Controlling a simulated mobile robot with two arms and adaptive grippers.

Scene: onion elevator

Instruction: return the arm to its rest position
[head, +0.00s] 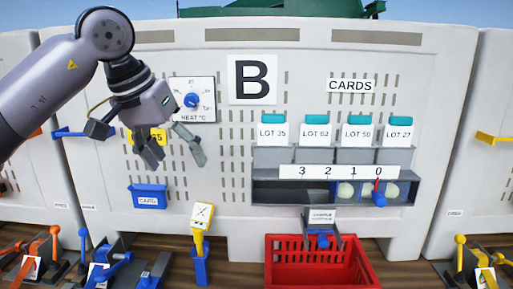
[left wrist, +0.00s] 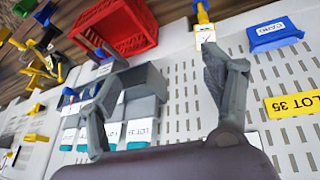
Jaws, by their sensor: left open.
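My left arm comes in from the left in the head view. My left gripper (head: 174,150) is open and empty, hanging in front of the white panel (head: 230,190). It is below and left of the heat dial (head: 192,100) and partly covers a yellow LOT 35 tag (head: 158,136). In the left wrist view its two fingers (left wrist: 162,85) are spread apart with nothing between them. That view also shows the LOT 35 tag (left wrist: 293,104) clear of the fingers. My right gripper is not in view.
A blue card holder (head: 149,197) is on the panel, with a yellow-and-blue post (head: 200,245) nearby. Several lot slots (head: 335,155) sit above a numbered strip (head: 338,171), with pale round items (head: 345,190) below. A red crate (head: 318,262) stands below. A blue peg (head: 70,133) projects at left.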

